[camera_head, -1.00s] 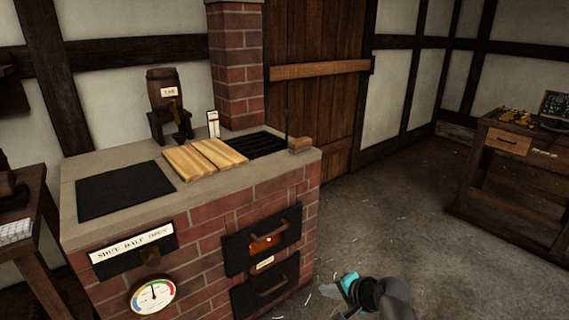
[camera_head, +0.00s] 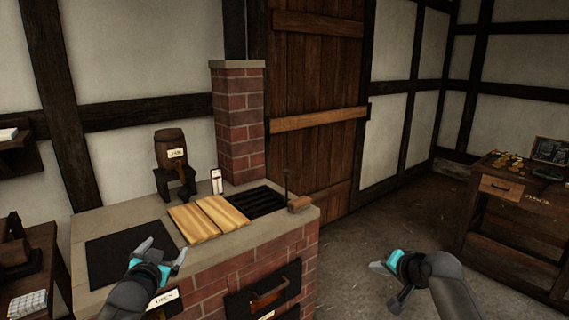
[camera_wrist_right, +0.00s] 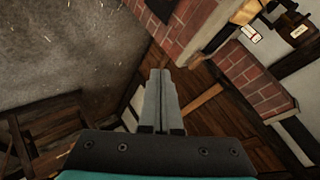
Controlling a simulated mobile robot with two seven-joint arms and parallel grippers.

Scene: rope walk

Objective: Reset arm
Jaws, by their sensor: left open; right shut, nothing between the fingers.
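My left gripper (camera_head: 160,258) is open and empty in the head view, over the front of the brick stove near the black plate (camera_head: 122,250). My right gripper (camera_head: 383,270) is to the right of the stove, above the grey floor, and apart from everything. In the right wrist view my right gripper's fingers (camera_wrist_right: 160,100) are together with nothing between them. Part of the left gripper's surroundings on the stove front is hidden behind my left arm.
The brick stove (camera_head: 268,238) carries yellow wooden boards (camera_head: 208,218), a black grate (camera_head: 262,202) and a small barrel (camera_head: 170,150) on a stand. A workbench (camera_head: 505,215) stands at the right. Open floor lies between stove and bench.

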